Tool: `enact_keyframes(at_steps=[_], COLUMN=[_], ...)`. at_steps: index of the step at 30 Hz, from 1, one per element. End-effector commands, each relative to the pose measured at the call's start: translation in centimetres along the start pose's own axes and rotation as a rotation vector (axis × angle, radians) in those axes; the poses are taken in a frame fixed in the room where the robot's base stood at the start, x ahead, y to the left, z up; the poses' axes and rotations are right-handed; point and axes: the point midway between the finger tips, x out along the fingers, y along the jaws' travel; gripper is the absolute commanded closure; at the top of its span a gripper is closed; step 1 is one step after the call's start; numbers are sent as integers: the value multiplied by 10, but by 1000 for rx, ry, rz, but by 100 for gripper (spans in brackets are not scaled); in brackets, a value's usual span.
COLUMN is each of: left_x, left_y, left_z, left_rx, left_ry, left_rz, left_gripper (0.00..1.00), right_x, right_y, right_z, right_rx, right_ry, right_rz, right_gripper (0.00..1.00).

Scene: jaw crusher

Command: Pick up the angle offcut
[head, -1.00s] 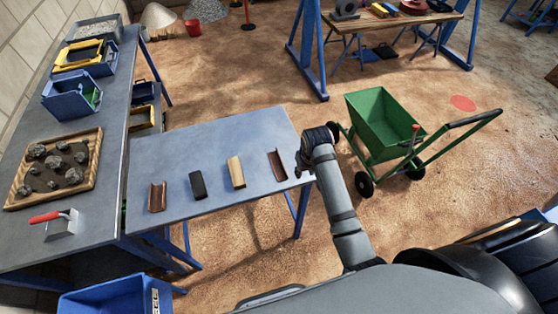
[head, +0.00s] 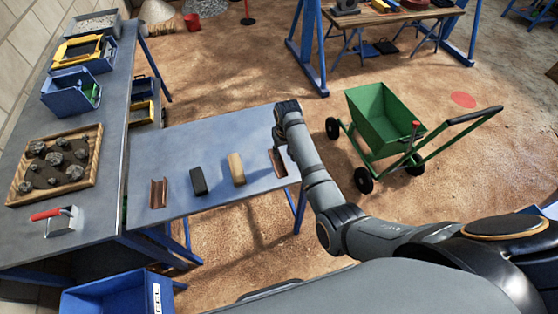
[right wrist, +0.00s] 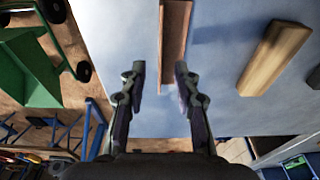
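The angle offcut, a rust-brown steel piece (head: 277,163), lies at the right end of the small grey-blue table (head: 225,132). It also shows in the right wrist view (right wrist: 177,35), running lengthwise near the top centre. My right gripper (right wrist: 159,71) is open and empty, its fingertips on either side of the offcut's near part in that view; I cannot tell how high above it they are. In the head view my right wrist partly covers the offcut's far end. My left gripper is out of view.
A wooden block (head: 237,168), a dark block (head: 198,181) and another rust-brown steel piece (head: 158,193) lie left of the offcut. A workbench (head: 100,185) with a stone tray stands at left. A green cart (head: 380,120) stands right of the table.

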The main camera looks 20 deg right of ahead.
Motion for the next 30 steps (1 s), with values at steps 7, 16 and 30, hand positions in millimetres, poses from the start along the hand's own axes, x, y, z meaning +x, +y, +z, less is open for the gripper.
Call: enact_keyframes(at_steps=[7, 16, 30], left_x=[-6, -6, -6], left_y=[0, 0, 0], left_z=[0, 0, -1], left_rx=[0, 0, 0], left_ry=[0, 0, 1], left_rz=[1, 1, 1], left_gripper=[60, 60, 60], right_x=[16, 52, 53], right_y=[0, 1, 0], right_z=[-2, -5, -4], right_rx=[-1, 0, 0], right_ry=[-4, 1, 1], right_rz=[1, 1, 0], right_gripper=[69, 69, 100])
